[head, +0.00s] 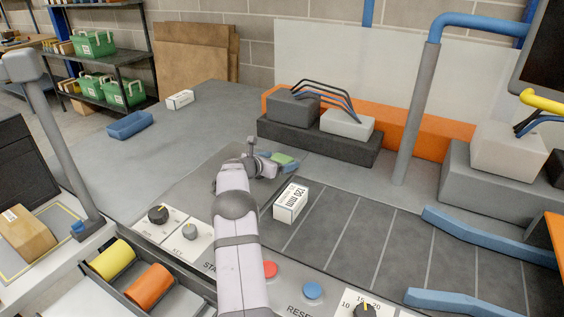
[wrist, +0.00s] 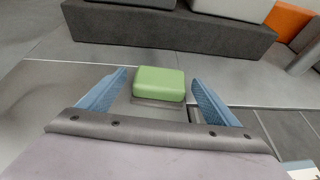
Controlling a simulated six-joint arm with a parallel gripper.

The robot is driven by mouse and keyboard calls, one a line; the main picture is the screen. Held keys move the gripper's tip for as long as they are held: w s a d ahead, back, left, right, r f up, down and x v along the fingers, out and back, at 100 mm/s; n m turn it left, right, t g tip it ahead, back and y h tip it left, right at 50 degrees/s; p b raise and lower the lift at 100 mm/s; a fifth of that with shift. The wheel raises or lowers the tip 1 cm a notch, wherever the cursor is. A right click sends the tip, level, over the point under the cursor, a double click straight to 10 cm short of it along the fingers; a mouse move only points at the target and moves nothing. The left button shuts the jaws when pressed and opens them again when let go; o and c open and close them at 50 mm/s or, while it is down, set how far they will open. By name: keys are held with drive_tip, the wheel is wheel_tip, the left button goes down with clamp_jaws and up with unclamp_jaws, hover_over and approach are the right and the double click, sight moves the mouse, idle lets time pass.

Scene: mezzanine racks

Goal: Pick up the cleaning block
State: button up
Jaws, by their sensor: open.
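The cleaning block is a green rounded block (wrist: 159,83) in the wrist view, lying on a small dark base on the grey surface. It lies just ahead of and between the blue fingers of my gripper (wrist: 160,97), which stand apart with space on both sides of it. In the head view the block (head: 283,160) shows small beyond my gripper (head: 274,162), partly covered by it. My gripper is open and holds nothing.
A white labelled box (head: 291,203) stands close to the right of my gripper. A dark grey plinth (head: 318,143) with blocks and cables is behind the green block. Blue guide rails (head: 487,236) lie at right. The grey surface at left is mostly free.

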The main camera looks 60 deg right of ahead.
sight(277, 160)
drive_tip(key=shift+c, duration=0.6)
drive_tip(key=c, duration=1)
drive_tip(key=shift+r, duration=0.15)
drive_tip(key=shift+c, duration=0.2)
wheel_tip(277, 160, up, 10)
drive_tip(key=shift+f, duration=0.1)
drive_tip(key=shift+w+a, duration=0.15)
drive_tip(key=shift+w, duration=0.15)
drive_tip(key=w+a+f+n+t+p, duration=0.35)
drive_tip(key=w+a+p, duration=0.25)
drive_tip(key=w+a, duration=0.95)
drive_tip(key=shift+s+d+r+m+g, duration=0.35)
drive_tip(key=shift+s+d+m+g, duration=0.35)
drive_tip(key=shift+m+g, duration=0.2)
drive_tip(key=shift+s+d+r+m+g, duration=0.35)
drive_tip(key=shift+s+d+m+g, duration=0.3)
drive_tip(key=shift+m+g, duration=0.2)
